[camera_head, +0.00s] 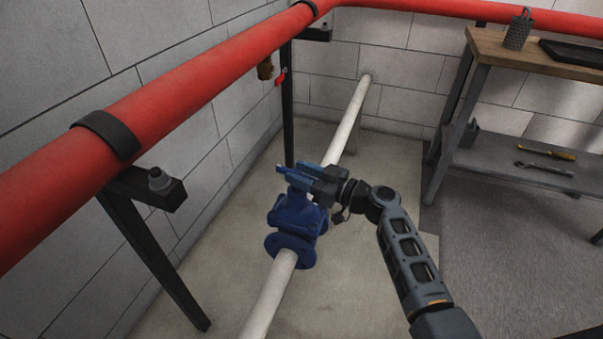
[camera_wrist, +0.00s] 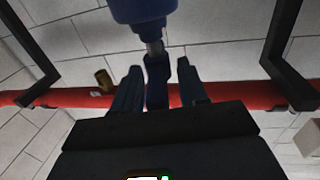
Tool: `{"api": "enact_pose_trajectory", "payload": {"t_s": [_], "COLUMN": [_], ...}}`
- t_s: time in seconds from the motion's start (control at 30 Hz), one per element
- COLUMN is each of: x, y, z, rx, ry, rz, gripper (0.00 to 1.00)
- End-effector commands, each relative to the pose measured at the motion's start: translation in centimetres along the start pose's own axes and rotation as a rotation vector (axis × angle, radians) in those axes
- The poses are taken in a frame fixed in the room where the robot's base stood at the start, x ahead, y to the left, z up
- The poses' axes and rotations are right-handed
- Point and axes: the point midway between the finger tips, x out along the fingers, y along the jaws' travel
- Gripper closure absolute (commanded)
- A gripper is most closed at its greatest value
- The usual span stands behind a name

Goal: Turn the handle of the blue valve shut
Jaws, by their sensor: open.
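The blue valve (camera_head: 292,218) sits on a white pipe, with a round flange at its near end. Its body fills the top middle of the wrist view (camera_wrist: 143,8), with a short metal stem below it. The dark blue handle (camera_wrist: 156,82) extends from the stem towards my gripper. My gripper (camera_wrist: 159,68) is open, with one finger on each side of the handle and a visible gap on both sides. In the head view, my gripper (camera_head: 298,175) is at the top of the valve and hides part of the handle.
The white pipe (camera_head: 348,125) runs to the back wall. A large red pipe (camera_head: 200,75) on black brackets (camera_head: 150,190) passes along the left wall. A brass fitting (camera_head: 265,69) hangs below it. A workbench (camera_head: 490,45) with tools stands at the right. The floor right of the valve is clear.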

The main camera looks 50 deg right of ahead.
Motion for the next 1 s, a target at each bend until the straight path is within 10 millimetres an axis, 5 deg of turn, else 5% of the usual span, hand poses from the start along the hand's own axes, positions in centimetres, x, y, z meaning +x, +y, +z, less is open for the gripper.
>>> {"api": "enact_pose_trajectory", "payload": {"t_s": [0.2, 0.63, 1.0], "x": [0.04, 0.01, 0.07], "y": [-0.01, -0.01, -0.15], "z": [0.02, 0.02, 0.29], "rx": [0.000, 0.000, 0.000], "ry": [0.000, -0.001, -0.003], "rz": [0.000, 0.000, 0.026], "gripper": [0.57, 0.99, 1.00]}}
